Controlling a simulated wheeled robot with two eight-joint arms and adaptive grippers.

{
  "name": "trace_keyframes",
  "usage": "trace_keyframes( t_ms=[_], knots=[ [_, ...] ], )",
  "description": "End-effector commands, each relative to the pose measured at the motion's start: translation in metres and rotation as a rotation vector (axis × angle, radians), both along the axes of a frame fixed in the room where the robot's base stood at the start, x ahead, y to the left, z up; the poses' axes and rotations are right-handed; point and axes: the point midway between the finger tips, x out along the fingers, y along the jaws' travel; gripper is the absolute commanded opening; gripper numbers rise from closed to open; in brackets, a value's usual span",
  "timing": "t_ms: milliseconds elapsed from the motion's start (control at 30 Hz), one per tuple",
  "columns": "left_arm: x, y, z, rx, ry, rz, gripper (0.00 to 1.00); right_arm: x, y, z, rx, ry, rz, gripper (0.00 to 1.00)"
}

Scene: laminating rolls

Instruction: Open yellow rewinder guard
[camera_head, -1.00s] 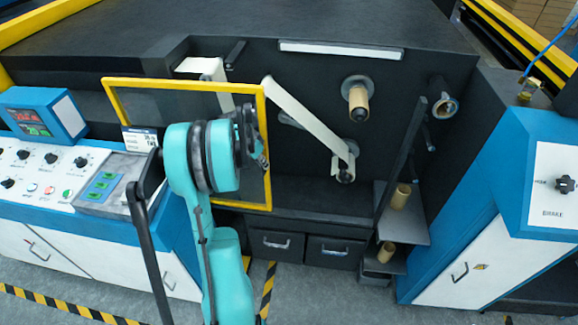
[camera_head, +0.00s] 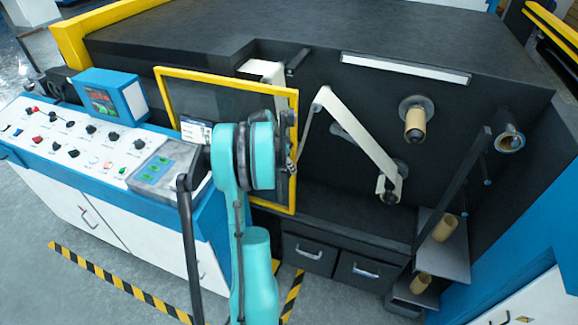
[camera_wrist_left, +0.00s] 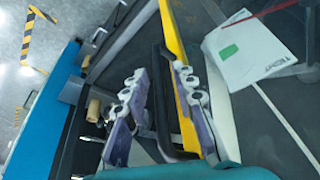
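The yellow rewinder guard (camera_head: 228,74) is a yellow frame around a dark see-through panel, standing upright in front of the rewinder bay. My left gripper (camera_head: 288,152) is at its right edge in the head view, partly hidden behind my teal wrist. In the left wrist view the two grey-purple fingers of the gripper (camera_wrist_left: 160,74) are apart. A black bar handle (camera_wrist_left: 163,100) and the yellow guard edge (camera_wrist_left: 177,45) lie between or close beside them. A gap shows between the left finger and the handle. My right gripper is not in view.
A white and blue control console (camera_head: 75,137) stands left of the guard. To the right, a white web (camera_head: 350,135) runs to a lower roller, with cardboard cores (camera_head: 415,123) nearby. Drawers (camera_head: 310,253) lie below. Striped floor tape (camera_head: 110,277) marks the front.

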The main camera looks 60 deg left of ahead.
Motion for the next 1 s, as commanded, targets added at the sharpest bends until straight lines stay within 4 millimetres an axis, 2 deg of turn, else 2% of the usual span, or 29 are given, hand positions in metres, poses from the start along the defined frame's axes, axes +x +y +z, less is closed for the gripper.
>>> trace_keyframes(
  t_ms=[367,467,800,1000],
  knots=[
    [-0.002,0.0,0.006,0.0,-0.001,0.001,0.31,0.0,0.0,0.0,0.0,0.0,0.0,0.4],
    [-0.008,0.0,0.02,0.001,-0.001,0.001,0.31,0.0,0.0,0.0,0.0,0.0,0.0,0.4],
    [-0.036,0.0,0.086,0.001,0.0,0.001,0.31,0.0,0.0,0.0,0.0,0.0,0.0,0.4],
    [-0.045,0.0,0.107,0.0,0.0,0.001,0.31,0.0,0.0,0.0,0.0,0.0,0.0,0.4]
  ],
)
